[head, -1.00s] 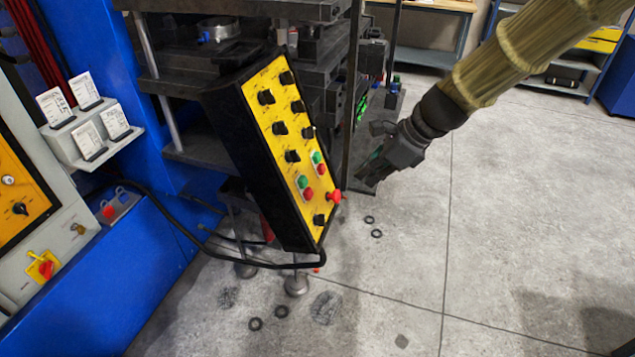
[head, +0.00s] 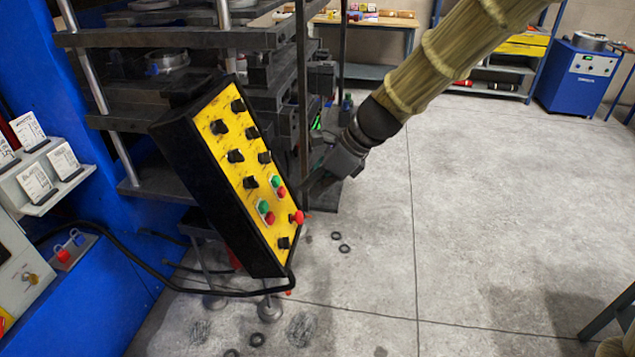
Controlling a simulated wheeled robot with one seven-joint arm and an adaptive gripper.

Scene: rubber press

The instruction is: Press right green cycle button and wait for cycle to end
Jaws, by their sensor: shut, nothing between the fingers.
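The yellow control panel (head: 229,145) in a black box stands tilted left of centre in the head view. It has two green buttons with red buttons beside them. The right green button (head: 276,181) is the upper one, and the left green button (head: 263,206) is lower. A red mushroom button (head: 297,217) sticks out at the panel's right edge. My gripper (head: 308,196) is shut and empty, just right of the panel and close to the red buttons. It appears apart from the green buttons. Its fingertips are dark and small, so exact contact cannot be told.
The dark press (head: 150,120) with stacked plates stands behind the panel. A black cable (head: 160,277) loops below it. Black rings (head: 344,249) lie on the floor. A blue machine (head: 578,80) stands at the back right. The floor (head: 480,210) on the right is mostly clear.

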